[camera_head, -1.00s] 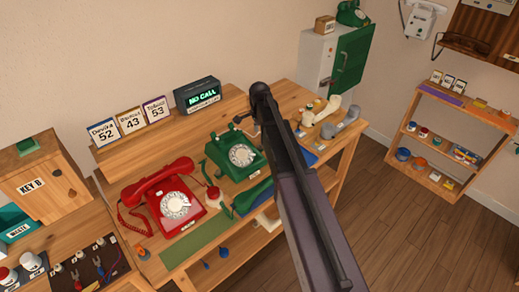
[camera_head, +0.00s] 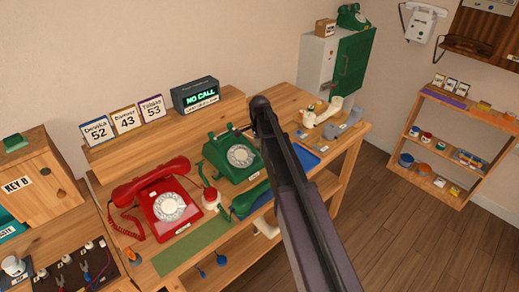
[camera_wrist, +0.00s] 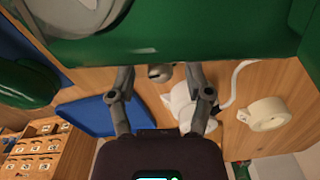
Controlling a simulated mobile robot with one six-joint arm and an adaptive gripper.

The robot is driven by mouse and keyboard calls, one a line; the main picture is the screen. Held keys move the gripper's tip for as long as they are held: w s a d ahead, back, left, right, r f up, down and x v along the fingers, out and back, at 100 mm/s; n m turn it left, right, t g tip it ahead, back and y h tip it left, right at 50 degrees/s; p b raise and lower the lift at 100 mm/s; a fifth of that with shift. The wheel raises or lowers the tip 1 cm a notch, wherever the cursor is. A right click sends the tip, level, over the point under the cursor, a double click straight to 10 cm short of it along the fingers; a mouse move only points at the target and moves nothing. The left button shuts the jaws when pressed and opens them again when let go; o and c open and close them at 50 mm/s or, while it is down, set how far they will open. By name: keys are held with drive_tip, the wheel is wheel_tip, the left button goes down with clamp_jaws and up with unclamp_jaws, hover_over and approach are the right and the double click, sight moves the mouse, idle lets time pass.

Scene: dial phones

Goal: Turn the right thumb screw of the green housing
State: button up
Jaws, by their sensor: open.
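The green phone housing (camera_head: 238,168) stands at the middle of the bench, with a white dial on its sloped front. In the wrist view the green housing (camera_wrist: 190,48) fills the top, close to my gripper. A small grey rounded knob (camera_wrist: 160,72), seemingly a thumb screw, shows at its edge. My gripper (camera_wrist: 162,80) is open, its two grey fingers on either side of the knob with gaps visible. I cannot tell how far the fingertips are from it in depth. In the head view my arm hides most of the gripper, and no thumb screw is clear.
A red phone (camera_head: 169,207) stands left of the green one. A green handset (camera_head: 250,199) lies in front. The wrist view shows a blue tray (camera_wrist: 90,116), a cream tape roll (camera_wrist: 265,113) and a white object (camera_wrist: 190,105) near the fingers.

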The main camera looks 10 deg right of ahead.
drive_tip(key=shift+f, duration=0.1)
drive_tip(key=shift+c, duration=0.3)
clamp_jaws()
drive_tip(key=shift+n, duration=0.4)
drive_tip(key=n, duration=1.1)
drive_tip(key=shift+n, duration=1.9)
